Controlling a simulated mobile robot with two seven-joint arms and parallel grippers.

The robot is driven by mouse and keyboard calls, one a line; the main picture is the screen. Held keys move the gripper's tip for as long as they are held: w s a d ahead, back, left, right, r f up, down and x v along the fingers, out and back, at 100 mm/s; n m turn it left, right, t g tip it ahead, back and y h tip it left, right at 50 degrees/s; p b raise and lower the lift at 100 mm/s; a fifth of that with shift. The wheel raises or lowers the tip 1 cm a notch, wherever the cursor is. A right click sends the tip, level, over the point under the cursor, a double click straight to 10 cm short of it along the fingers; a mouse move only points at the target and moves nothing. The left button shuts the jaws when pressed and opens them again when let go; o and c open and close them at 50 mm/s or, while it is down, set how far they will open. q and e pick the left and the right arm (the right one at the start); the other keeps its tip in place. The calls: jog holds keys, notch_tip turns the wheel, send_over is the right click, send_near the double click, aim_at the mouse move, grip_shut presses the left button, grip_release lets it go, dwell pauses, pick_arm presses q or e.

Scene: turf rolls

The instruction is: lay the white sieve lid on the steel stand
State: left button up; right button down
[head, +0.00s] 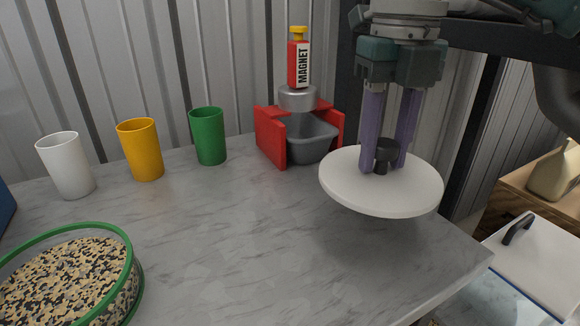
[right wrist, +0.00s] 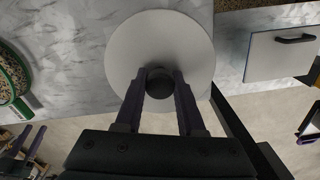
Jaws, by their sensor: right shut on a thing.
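The white sieve lid (head: 350,190) is a round disc with a black knob (head: 387,151) on top. My right gripper (head: 384,165) is shut on that knob and holds the lid nearly level over the right part of the marble table. The lid (right wrist: 185,40) and knob (right wrist: 159,82) also show in the right wrist view, with a purple finger on each side of the knob. I cannot make out a steel stand in either view. Dark purple finger-like parts, possibly my left gripper (right wrist: 27,140), show small at the lower left of the right wrist view.
A green-rimmed sieve (head: 134,248) of mixed grains stands front left. White (head: 67,165), yellow (head: 140,150) and green (head: 208,136) cups stand behind. A red frame (head: 270,136) holds a grey bin (head: 308,140) below a magnet (head: 299,65). The table's middle is clear.

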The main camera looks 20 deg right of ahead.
aim_at(386, 142)
jog(key=shift+f+b, duration=0.35)
jog(key=shift+f, duration=3.05)
jog(key=c, duration=0.5)
grip_release()
jog(key=shift+f, duration=0.1)
notch_tip(386, 142, up, 12)
jog(key=shift+r+p, duration=0.15)
jog(key=shift+p, duration=0.45)
